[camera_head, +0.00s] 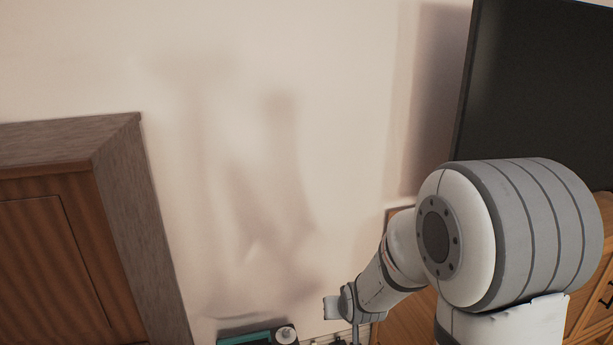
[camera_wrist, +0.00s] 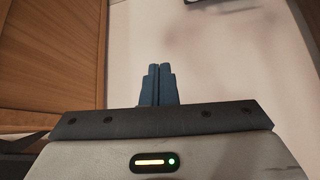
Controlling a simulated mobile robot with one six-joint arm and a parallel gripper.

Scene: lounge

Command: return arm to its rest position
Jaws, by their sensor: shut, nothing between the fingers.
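My gripper (camera_wrist: 158,72) shows in the wrist view with its two blue fingers pressed together and nothing between them. It points toward the pale wall, with a wooden cabinet to its left. In the head view my arm is bent at the lower right, its large grey joint in front of the dark screen and its forearm reaching down to the left. The gripper's fingertips cannot be made out in the head view.
A brown wooden cabinet (camera_head: 50,250) stands at the left; it also shows in the wrist view (camera_wrist: 50,60). A large dark screen (camera_head: 540,85) is at the right, above a wooden sideboard (camera_head: 400,325). A teal-and-dark object (camera_head: 245,339) is at the bottom. Bare wall (camera_head: 270,120) lies between.

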